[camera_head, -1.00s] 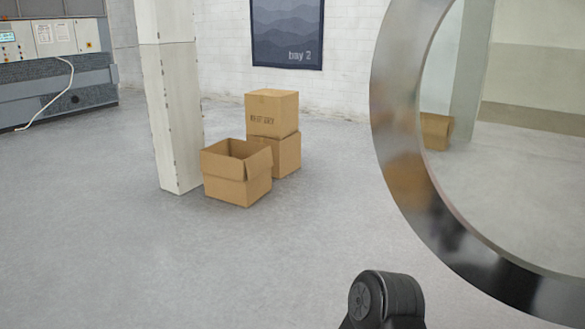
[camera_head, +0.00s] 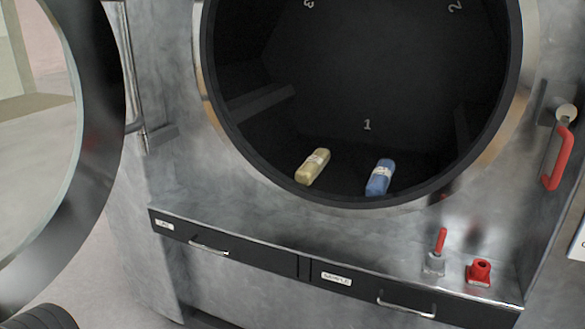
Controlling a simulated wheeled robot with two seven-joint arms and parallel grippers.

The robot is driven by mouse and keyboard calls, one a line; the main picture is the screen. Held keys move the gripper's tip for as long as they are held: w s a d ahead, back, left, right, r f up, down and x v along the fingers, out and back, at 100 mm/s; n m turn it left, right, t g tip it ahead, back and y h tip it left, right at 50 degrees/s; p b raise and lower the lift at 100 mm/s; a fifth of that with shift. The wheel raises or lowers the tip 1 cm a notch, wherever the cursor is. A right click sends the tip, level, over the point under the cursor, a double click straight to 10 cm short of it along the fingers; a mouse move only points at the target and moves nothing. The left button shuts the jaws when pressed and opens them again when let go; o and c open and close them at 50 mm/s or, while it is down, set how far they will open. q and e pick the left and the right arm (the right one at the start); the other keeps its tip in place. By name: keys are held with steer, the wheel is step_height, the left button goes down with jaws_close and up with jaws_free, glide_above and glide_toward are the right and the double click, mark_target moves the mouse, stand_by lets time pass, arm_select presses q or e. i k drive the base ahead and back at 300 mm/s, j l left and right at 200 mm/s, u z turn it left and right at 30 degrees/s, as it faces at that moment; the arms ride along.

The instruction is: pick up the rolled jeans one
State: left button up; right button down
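A blue roll with a pale label band (camera_head: 380,178), which looks like the rolled jeans, lies in the bottom of the dark washer drum (camera_head: 350,80), near its front rim. A yellowish roll with a pale label (camera_head: 313,166) lies to its left, apart from it. Both lie below the white numeral 1 on the drum's inside. Neither of my grippers is in view. Only a dark rounded part of my own arm shows at the bottom left corner.
The round door (camera_head: 95,130) stands open at the left. A ledge (camera_head: 330,235) with two labelled drawers (camera_head: 215,248) runs below the drum. A red-handled lever (camera_head: 440,240), a red knob (camera_head: 480,270) and a large red handle (camera_head: 560,160) are at the right.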

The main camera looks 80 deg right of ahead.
mark_target(314, 163)
steer(key=z, duration=4.3)
